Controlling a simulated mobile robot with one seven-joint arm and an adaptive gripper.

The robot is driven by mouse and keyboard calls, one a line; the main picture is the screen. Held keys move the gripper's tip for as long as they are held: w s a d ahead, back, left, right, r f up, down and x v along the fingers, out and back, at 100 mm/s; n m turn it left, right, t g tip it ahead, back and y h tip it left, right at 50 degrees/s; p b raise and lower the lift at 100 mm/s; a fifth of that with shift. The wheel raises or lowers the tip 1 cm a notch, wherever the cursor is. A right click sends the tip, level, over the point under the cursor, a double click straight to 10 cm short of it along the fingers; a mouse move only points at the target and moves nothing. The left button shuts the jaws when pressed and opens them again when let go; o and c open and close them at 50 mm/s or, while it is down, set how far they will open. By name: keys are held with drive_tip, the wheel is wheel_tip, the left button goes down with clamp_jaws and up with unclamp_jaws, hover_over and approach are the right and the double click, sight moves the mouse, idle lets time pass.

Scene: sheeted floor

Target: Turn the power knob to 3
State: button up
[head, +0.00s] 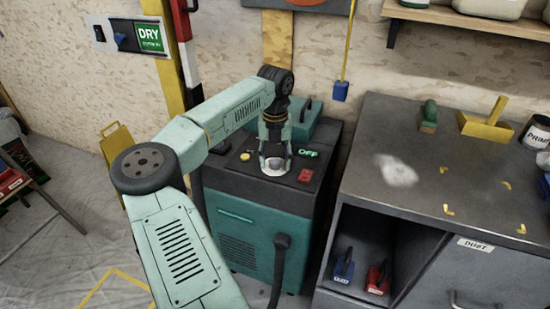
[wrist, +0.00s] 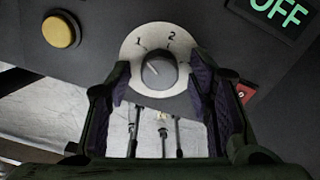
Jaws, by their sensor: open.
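The power knob (wrist: 158,71) is a round grey knob on a pale dial plate (wrist: 132,52) marked 1 and 2. A 3 is not visible; my right finger covers that side of the dial. The knob's pointer direction is hard to tell. In the head view the dial plate (head: 273,169) sits on top of the green and dark machine (head: 262,222). My gripper (wrist: 160,78) is open and points down, with one finger on each side of the knob. A gap shows between fingers and knob. In the head view my gripper (head: 275,160) is directly over the dial.
A yellow button (wrist: 61,30) is left of the dial. A green OFF sign (head: 308,153) and a red switch (head: 305,175) are to the right. A dark hose (head: 281,262) hangs down the machine's front. A grey cabinet (head: 372,166) stands close on the right.

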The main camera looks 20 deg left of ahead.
drive_tip(key=shift+c, duration=0.3)
clamp_jaws()
